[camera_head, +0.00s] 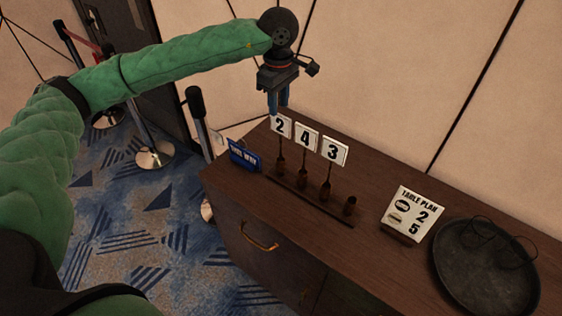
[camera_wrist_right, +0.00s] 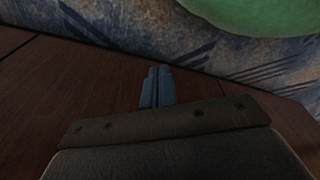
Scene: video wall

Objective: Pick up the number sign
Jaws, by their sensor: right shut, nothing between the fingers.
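Three white number signs stand on thin stems in a dark wooden rack (camera_head: 310,198) on the cabinet: a 2 sign (camera_head: 281,126) at left, a 4 sign (camera_head: 306,137) in the middle and a 3 sign (camera_head: 334,150) at right. My right gripper (camera_wrist_right: 158,72) is shut and empty in the right wrist view, over a brown wooden surface.
A table plan card (camera_head: 413,214) showing 2 and 5 stands right of the rack. A dark round tray (camera_head: 470,285) with thin wire-like loops lies farther right. A blue sign (camera_head: 243,155) stands at the cabinet's left end. Barrier posts (camera_head: 150,150) stand on the patterned carpet.

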